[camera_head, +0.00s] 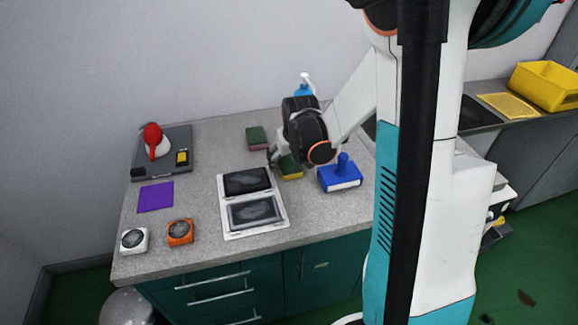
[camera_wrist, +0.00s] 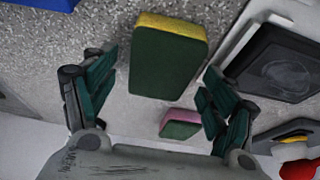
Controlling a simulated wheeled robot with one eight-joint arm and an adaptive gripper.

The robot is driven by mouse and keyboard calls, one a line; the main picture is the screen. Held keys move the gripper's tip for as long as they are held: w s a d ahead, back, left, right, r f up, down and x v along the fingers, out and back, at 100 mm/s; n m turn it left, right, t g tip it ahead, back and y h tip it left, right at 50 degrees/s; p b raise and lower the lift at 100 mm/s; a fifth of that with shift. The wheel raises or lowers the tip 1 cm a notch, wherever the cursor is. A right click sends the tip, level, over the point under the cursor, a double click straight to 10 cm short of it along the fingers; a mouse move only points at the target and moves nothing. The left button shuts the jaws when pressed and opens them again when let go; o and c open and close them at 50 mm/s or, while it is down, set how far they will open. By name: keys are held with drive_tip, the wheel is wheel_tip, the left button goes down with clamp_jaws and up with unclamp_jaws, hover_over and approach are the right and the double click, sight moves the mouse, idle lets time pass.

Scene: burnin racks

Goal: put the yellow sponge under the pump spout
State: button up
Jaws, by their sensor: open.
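The yellow sponge (camera_head: 291,169), with a dark green scouring side, lies on the grey counter beside the blue brush, partly hidden by my gripper in the head view. In the wrist view the yellow sponge (camera_wrist: 167,58) lies ahead of and between my fingers, apart from them. My gripper (camera_wrist: 150,92) is open and empty; in the head view my gripper (camera_head: 276,157) is just above and left of the sponge. The pump bottle (camera_head: 304,84) is blue with a white pump top, behind my arm, its lower part hidden. I cannot see clearly what lies under its spout.
A pink and green sponge (camera_head: 257,138) lies farther back. A white tray (camera_head: 281,221) with two dark panels lies left of the blue brush (camera_head: 341,174). A scale (camera_head: 176,160), purple cloth (camera_head: 155,197), and orange (camera_head: 180,232) and white (camera_head: 134,240) timers are at left.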

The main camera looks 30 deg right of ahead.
drive_tip(key=shift+f, duration=0.25)
idle(0.3)
drive_tip(key=c, duration=0.8)
drive_tip(key=shift+r, duration=0.1)
drive_tip(key=shift+c, duration=0.2)
